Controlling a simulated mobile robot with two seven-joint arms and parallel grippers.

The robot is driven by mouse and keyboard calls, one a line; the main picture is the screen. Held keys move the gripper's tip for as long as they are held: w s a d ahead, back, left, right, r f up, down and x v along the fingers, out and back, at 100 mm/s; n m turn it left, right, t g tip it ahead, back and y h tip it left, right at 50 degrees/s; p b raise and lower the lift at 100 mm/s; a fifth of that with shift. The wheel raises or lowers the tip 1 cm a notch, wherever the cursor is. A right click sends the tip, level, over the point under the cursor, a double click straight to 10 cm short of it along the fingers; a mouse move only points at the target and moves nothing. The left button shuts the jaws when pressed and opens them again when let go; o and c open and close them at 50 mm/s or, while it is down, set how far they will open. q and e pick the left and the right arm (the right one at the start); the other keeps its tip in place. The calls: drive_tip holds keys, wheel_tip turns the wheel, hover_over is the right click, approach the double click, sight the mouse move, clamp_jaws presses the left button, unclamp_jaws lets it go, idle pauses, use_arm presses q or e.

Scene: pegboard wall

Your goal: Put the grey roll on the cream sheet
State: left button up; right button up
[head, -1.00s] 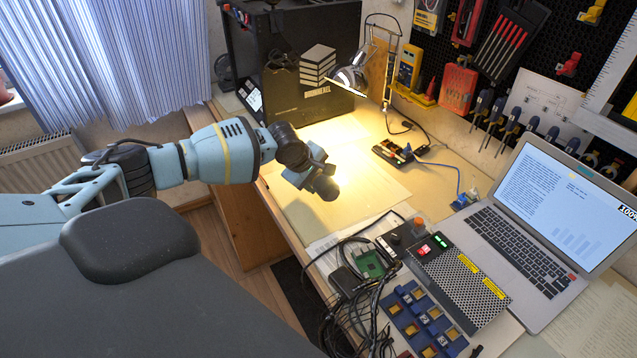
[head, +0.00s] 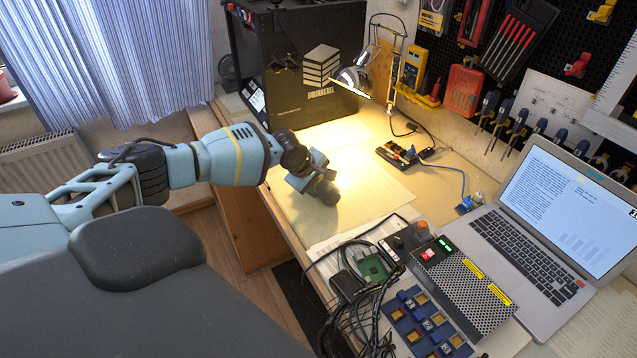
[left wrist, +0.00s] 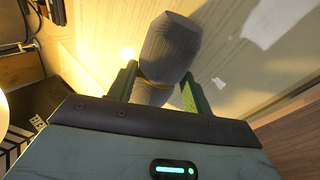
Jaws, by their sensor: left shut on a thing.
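The grey roll (head: 328,193) is in my left gripper (head: 314,178), over the cream sheet (head: 375,192) on the bench. In the left wrist view the roll (left wrist: 171,45) sits between the two green fingers of the gripper (left wrist: 160,80), which are shut on it. A thin yellowish band shows around the roll's middle. The cream sheet lies flat under the lamp's light, partly covered by the gripper and roll. I cannot tell whether the roll touches the sheet. My right gripper is not in view.
A lamp (head: 352,80) and a black case (head: 300,60) stand behind the sheet. A laptop (head: 525,255), a perforated metal box (head: 462,290), a blue tray (head: 420,322) and tangled black cables (head: 350,325) fill the front right. The bench's left edge is close to the gripper.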

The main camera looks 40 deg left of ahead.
use_arm(q)
drive_tip(key=o, duration=1.1)
drive_tip(key=shift+o, duration=0.2)
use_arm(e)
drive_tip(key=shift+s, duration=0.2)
use_arm(q)
drive_tip(key=p+v, duration=0.2)
drive_tip(key=v, duration=1)
drive_tip(key=shift+p, duration=0.35)
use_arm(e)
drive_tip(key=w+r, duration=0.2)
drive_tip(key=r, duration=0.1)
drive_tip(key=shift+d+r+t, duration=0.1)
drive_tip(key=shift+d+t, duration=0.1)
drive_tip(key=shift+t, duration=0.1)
